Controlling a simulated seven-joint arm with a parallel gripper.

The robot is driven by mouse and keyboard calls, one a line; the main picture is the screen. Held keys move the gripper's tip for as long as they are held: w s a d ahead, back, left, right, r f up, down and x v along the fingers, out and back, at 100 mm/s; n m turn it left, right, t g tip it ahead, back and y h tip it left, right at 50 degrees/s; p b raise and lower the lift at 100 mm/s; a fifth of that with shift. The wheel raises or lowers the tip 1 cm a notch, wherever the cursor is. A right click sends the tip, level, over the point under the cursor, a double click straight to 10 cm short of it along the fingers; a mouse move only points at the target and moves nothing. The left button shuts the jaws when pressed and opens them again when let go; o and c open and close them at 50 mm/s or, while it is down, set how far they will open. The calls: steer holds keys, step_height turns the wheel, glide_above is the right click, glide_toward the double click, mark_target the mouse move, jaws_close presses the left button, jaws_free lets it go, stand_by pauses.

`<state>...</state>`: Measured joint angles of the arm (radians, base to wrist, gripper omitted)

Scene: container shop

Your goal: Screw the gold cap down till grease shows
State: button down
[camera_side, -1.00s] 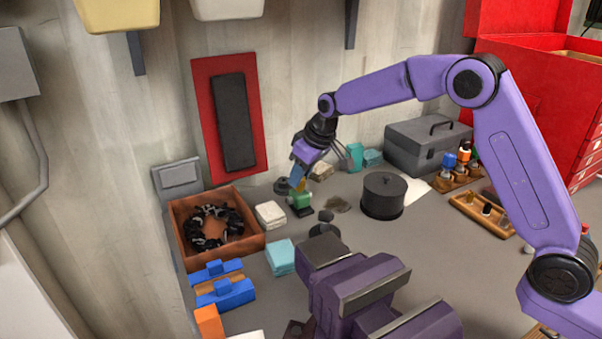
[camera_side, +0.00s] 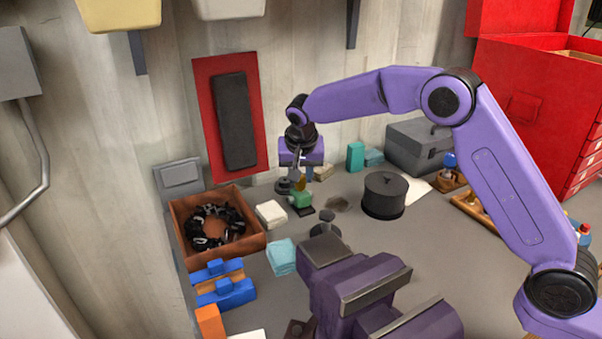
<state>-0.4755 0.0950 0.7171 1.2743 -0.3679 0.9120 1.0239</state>
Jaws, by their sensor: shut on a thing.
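The gold cap (camera_side: 299,183) is a small patch on top of a small green body (camera_side: 302,199), which stands on a dark base on the bench. My gripper (camera_side: 301,177) comes down from above with its fingers at the cap, and it is shut on the cap. The fingers partly cover the cap, and the contact is small in this view. I cannot make out any grease at the cap.
A dark round lidded pot (camera_side: 383,195) stands to the right. A brown box (camera_side: 218,246) of black parts and a pale stack (camera_side: 271,214) are to the left. A purple vise (camera_side: 358,290) fills the front. A grey toolbox (camera_side: 418,146) stands behind.

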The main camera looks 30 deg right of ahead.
steer(key=shift+m+g+h, duration=0.4)
steer(key=shift+m+h, duration=0.2)
steer(key=shift+m, duration=1.1)
steer(key=c, duration=0.8)
jaws_free()
steer(key=shift+c, duration=0.2)
steer(key=v, duration=1.2)
steer(key=shift+w, duration=0.15)
